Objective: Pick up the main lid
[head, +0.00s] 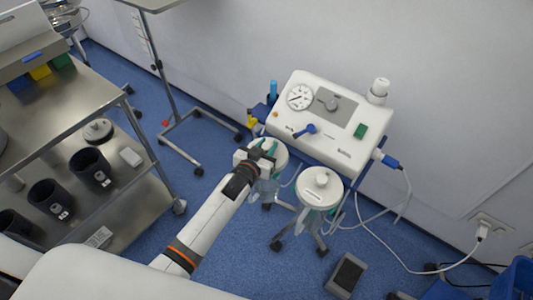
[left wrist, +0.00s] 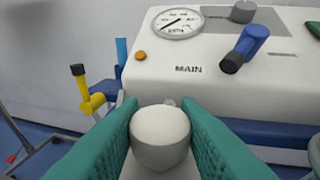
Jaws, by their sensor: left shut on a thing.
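The main lid (head: 277,147) is a white round lid on the left canister, below the left end of the white suction unit. In the left wrist view its white knob (left wrist: 160,138) stands between the teal pads of my left gripper (left wrist: 160,130), below the printed word MAIN. My left gripper (head: 263,152) is shut on this knob. The gripper hides much of the lid in the head view, and I cannot tell whether the lid sits on its canister or is raised. My right gripper is not in view.
A second canister with a white lid (head: 320,187) stands close on the right. The suction unit (head: 325,115), with a gauge and a blue lever, is right behind. Tubes hang at its right. A steel shelf cart (head: 75,120) with black cups is at the left.

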